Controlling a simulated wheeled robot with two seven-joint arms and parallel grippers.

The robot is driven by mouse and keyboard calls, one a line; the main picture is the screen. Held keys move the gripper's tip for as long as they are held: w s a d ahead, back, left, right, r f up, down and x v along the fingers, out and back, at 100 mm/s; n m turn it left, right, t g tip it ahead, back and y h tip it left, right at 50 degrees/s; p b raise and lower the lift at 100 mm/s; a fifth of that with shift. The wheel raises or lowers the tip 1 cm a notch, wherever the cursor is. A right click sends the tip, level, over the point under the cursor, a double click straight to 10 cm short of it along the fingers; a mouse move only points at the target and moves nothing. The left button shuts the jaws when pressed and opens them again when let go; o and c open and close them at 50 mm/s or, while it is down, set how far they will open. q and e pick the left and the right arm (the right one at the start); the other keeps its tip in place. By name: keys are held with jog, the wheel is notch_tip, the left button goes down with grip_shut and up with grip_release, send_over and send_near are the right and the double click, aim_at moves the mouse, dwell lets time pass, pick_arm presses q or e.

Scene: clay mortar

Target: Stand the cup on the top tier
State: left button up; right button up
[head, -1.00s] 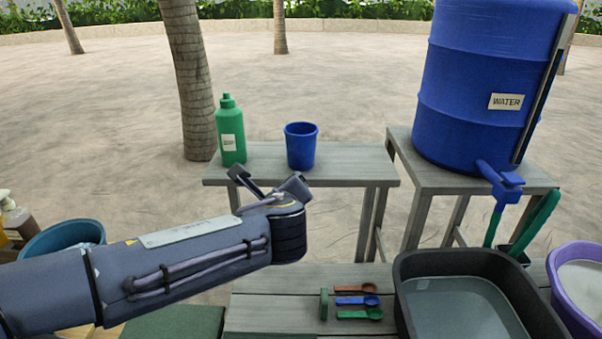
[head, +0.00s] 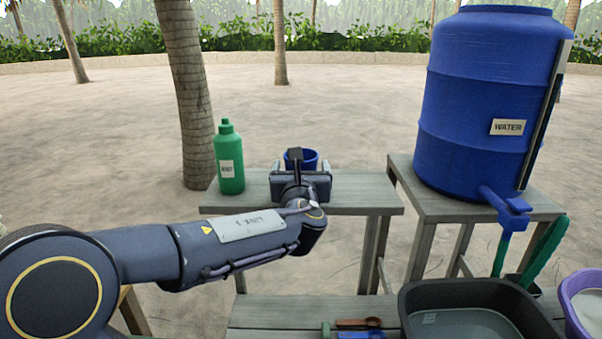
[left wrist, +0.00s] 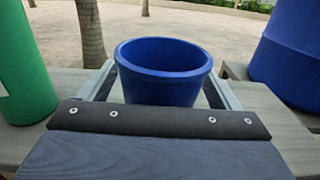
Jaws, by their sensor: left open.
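The blue cup (head: 309,157) stands upright on the grey wooden bench (head: 355,200); in the head view my left gripper hides most of it, leaving part of its rim in sight. My left gripper (head: 300,177) is open in front of the cup. In the left wrist view the cup (left wrist: 165,75) sits between the two spread fingers, its rim near and facing up. Whether either finger touches it I cannot tell. My right gripper is not in view.
A green bottle (head: 229,160) stands left of the cup on the bench. A blue water barrel (head: 480,110) with a tap stands on a stand (head: 405,180) to the right.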

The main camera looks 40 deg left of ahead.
pick_arm(q)
jog(key=shift+w+a, duration=0.3)
jog(key=shift+w, duration=0.1)
jog(key=c, duration=1.2)
jog(key=shift+r, duration=0.1)
